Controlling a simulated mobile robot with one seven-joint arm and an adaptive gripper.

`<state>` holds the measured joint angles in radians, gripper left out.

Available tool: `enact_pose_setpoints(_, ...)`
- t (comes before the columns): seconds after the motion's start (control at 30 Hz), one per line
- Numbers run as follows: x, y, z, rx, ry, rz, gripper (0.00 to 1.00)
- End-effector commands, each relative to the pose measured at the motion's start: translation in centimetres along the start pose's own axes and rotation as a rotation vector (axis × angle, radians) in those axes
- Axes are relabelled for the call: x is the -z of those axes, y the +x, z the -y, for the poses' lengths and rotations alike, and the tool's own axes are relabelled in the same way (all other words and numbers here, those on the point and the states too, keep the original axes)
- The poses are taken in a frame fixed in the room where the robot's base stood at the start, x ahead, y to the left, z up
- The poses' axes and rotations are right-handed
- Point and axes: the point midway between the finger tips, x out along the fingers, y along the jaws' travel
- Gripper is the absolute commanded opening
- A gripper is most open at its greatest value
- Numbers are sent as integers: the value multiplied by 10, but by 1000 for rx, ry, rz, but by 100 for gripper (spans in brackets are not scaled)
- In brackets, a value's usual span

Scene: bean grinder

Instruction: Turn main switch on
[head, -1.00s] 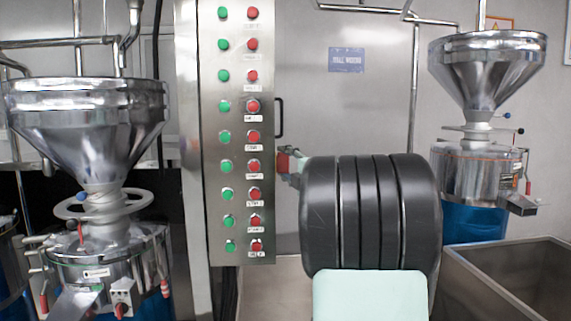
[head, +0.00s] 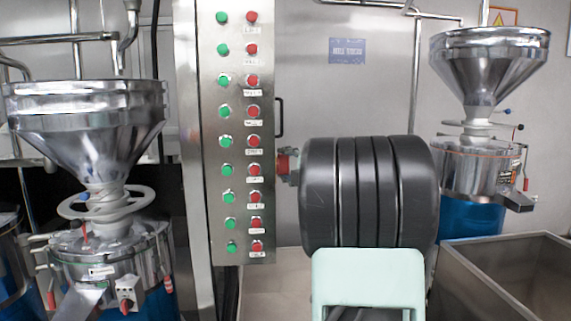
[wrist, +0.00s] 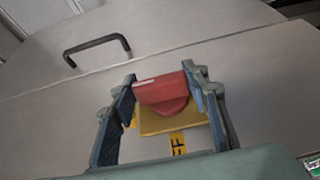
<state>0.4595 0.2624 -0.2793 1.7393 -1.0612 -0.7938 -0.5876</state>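The main switch is a red rotary knob (wrist: 165,92) on a yellow plate (wrist: 172,120), with a yellow label below on which "FF" can be read. In the head view it is a small red block (head: 282,162) at the right side of the button cabinet. My gripper (wrist: 161,84) is open, with one dark finger on each side of the knob. The right finger is very close to the knob's edge; I cannot tell if it touches. In the head view my gripper (head: 293,166) is at the knob, mostly hidden behind my arm.
A steel cabinet (head: 240,205) with green and red buttons stands left of my arm. A black door handle (wrist: 97,46) is beyond the switch. Steel hopper grinders stand at left (head: 90,120) and right (head: 485,75). A steel bin (head: 510,285) is at lower right.

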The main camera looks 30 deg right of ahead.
Motion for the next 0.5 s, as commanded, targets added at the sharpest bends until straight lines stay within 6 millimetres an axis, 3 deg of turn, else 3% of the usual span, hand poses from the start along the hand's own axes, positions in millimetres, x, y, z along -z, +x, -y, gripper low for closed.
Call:
enact_pose_setpoints(0.17, 0, 0, 0, 0, 1, 0, 61)
enact_pose_setpoints(0.5, 0, -3, 0, 0, 1, 1, 61)
